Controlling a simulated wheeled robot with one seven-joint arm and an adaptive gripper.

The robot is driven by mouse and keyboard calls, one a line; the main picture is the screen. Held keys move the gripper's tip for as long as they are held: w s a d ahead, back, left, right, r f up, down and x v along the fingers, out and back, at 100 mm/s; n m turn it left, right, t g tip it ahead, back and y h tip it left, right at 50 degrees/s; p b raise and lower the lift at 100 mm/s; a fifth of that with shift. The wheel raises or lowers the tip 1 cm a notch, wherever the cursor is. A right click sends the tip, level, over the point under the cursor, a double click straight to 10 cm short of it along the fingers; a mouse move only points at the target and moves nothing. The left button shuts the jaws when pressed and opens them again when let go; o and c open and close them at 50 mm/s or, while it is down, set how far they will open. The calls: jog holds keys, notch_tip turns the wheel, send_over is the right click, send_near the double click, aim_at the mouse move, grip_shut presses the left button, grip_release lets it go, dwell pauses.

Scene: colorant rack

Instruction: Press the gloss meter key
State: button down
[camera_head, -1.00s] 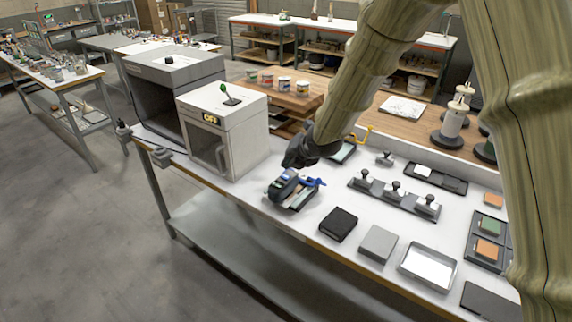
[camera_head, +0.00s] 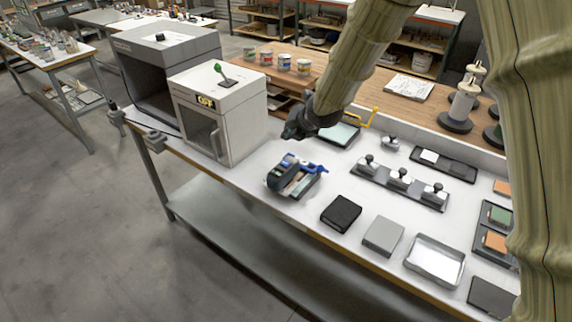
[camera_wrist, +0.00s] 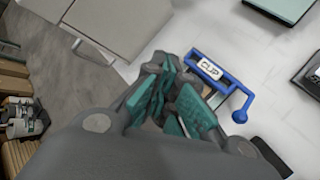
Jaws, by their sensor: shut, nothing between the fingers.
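In the wrist view the blue holder (camera_wrist: 228,73) reads "CLIP", and the device is mostly hidden behind my fingers. The key itself is too small to make out.
A white cabinet with a window (camera_head: 218,115) stands left of the device. A black block (camera_head: 341,214), a grey block (camera_head: 383,236), a metal tray (camera_head: 434,260) and a rack of knobbed weights (camera_head: 399,183) lie to the right. Bare bench separates them.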

aim_at(288, 162)
notch_tip(288, 162, down, 6)
jog(key=b, duration=0.3)
jog(key=shift+s+r, duration=0.1)
jog(key=f, duration=0.1)
jog(key=w+f+b, duration=0.1)
jog(key=shift+w+a+f+b, duration=0.1)
jog(key=shift+w+f+b, duration=0.05)
jog(key=shift+f+b, duration=0.2)
jog(key=shift+s+r, duration=0.25)
jog(key=shift+s, duration=0.1)
jog(key=shift+w+f, duration=0.2)
jog(key=shift+s+r, duration=0.1)
jog(key=shift+f, duration=0.25)
jog(key=shift+f+b, duration=0.2)
jog(key=shift+b, duration=0.1)
